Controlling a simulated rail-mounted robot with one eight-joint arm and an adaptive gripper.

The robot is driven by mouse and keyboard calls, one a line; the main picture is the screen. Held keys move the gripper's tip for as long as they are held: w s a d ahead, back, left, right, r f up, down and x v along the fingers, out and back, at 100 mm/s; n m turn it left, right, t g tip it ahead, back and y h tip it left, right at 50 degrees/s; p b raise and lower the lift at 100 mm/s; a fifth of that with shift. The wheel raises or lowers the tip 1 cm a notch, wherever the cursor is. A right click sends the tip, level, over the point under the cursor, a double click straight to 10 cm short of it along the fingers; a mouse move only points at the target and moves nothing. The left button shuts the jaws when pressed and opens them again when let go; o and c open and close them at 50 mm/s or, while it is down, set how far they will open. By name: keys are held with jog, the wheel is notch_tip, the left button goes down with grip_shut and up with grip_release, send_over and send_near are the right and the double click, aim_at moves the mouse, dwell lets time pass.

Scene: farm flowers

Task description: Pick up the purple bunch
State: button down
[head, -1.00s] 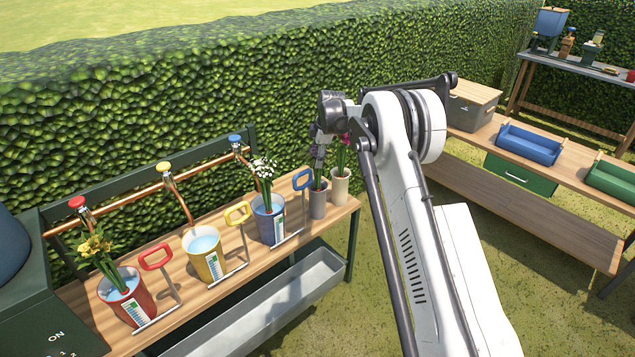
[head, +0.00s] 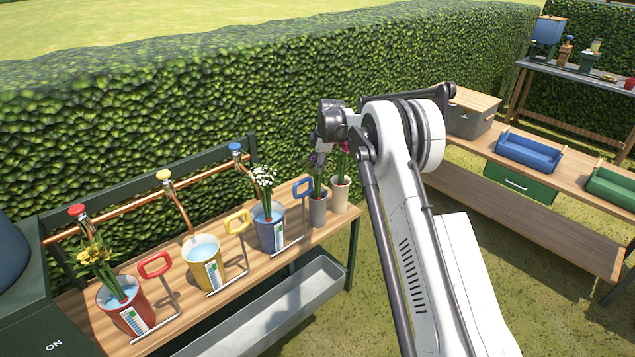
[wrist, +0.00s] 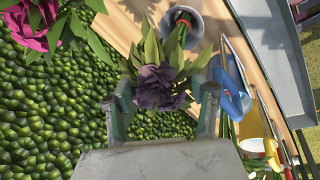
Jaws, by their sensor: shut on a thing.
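The purple bunch (wrist: 160,88) has dark purple blooms and green leaves. In the wrist view it sits between the two fingers of my gripper (wrist: 163,108), which is shut on it. In the head view the bunch (head: 317,166) shows just below my gripper (head: 321,152), above the grey pot (head: 318,212) on the wooden bench. Its stems, with a red band, show at the mouth of the pot (wrist: 197,38) in the wrist view. Whether the stem ends are clear of the pot, I cannot tell.
A cream pot (head: 340,196) with magenta flowers (wrist: 40,30) stands close beside. The blue bucket (head: 270,232) with white flowers, yellow bucket (head: 205,270) and red bucket (head: 112,302) stand along the bench. A hedge (head: 240,110) rises behind.

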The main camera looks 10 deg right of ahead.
notch_tip(320, 180, up, 18)
jog(key=b, duration=0.1)
dwell(0.5)
notch_tip(320, 180, up, 2)
jog(key=shift+r+p, duration=0.25)
jog(key=shift+p, duration=0.45)
jog(key=shift+f, duration=0.1)
